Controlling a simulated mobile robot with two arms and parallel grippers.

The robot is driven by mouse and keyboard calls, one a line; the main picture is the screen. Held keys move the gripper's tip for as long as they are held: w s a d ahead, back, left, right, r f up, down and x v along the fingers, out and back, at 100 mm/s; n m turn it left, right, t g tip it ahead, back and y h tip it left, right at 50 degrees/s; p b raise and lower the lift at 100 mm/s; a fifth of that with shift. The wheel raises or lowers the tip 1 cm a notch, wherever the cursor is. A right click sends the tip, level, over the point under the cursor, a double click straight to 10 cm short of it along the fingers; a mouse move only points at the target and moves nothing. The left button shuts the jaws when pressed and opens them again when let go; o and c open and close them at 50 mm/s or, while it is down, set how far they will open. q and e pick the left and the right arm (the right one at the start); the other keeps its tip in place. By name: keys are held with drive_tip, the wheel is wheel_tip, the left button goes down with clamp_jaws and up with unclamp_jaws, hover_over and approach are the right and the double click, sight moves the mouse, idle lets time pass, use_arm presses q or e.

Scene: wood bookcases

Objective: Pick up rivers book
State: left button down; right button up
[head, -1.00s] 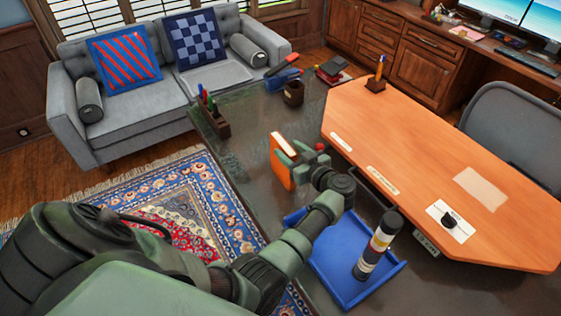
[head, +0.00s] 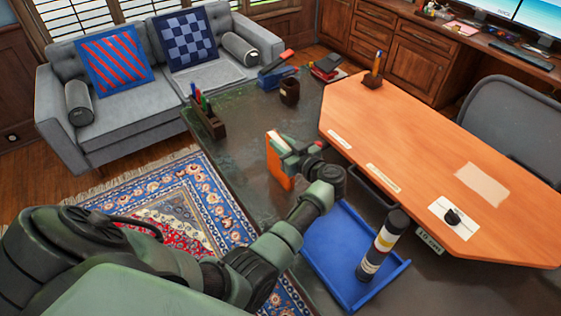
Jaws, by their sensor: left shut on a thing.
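An orange book (head: 275,165) with pale page edges stands upright over the left part of the dark table in the head view. No title can be read on it, so I cannot tell whether it is the rivers book. My left gripper (head: 287,150) is shut on its upper right side, and the fingers hide part of it. I cannot tell whether its lower edge touches the table. My right gripper is not in view.
A blue tray (head: 338,262) with a striped cylinder (head: 382,245) lies right of my left arm. A pen holder (head: 207,117), a brown cup (head: 289,91) and a blue stapler-like object (head: 277,76) stand farther back. The raised orange desktop (head: 420,165) is at the right.

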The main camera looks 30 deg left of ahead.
use_arm(q)
drive_tip(key=shift+f, duration=0.1)
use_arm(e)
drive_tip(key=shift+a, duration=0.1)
use_arm(q)
drive_tip(key=shift+s, duration=0.1)
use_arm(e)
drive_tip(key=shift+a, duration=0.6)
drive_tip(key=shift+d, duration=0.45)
